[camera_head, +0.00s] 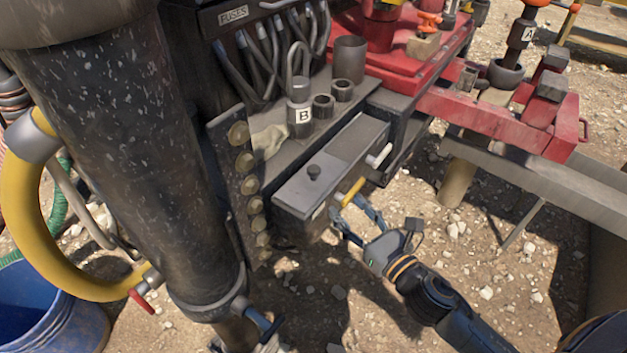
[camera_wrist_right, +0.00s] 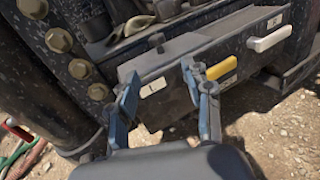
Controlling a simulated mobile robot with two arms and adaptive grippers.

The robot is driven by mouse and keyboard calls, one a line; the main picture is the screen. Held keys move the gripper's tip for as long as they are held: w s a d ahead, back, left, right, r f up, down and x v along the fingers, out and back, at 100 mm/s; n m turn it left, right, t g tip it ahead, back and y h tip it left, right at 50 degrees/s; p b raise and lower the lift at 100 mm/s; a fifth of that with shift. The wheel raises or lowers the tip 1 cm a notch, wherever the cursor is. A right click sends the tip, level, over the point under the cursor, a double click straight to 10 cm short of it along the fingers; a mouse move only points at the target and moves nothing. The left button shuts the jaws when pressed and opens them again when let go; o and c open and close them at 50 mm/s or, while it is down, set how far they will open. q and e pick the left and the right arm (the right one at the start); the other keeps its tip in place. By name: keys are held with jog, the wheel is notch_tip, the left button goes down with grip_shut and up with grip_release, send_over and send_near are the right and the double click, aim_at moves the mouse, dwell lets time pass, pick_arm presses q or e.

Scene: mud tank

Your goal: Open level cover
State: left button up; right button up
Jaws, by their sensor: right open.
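The level cover appears to be the flat grey lid (camera_head: 335,157) with a small black knob (camera_head: 314,172), lying closed on a box at the middle of the head view. The knob also shows in the right wrist view (camera_wrist_right: 157,42). A yellow handle (camera_head: 352,191) and a white handle (camera_head: 379,155) stick out from the box's front. My right gripper (camera_head: 346,209) is open and empty, just in front of the box and below the yellow handle. In the wrist view its fingers frame the front face.
A thick dark column (camera_head: 130,140) and a bolted plate (camera_head: 240,170) stand left of the box. A cylinder marked B (camera_head: 300,108) and short metal cups stand behind the lid. Red machinery (camera_head: 500,115) is at the upper right. Stony ground lies open below the box.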

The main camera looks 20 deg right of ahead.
aim_at(317, 174)
jog(key=shift+n, duration=0.3)
jog(key=x, duration=0.9)
jog(key=r+x, duration=0.1)
jog(key=x, duration=0.3)
jog(key=shift+w+a+p, duration=0.25)
jog(key=shift+w+p, duration=0.05)
grip_shut()
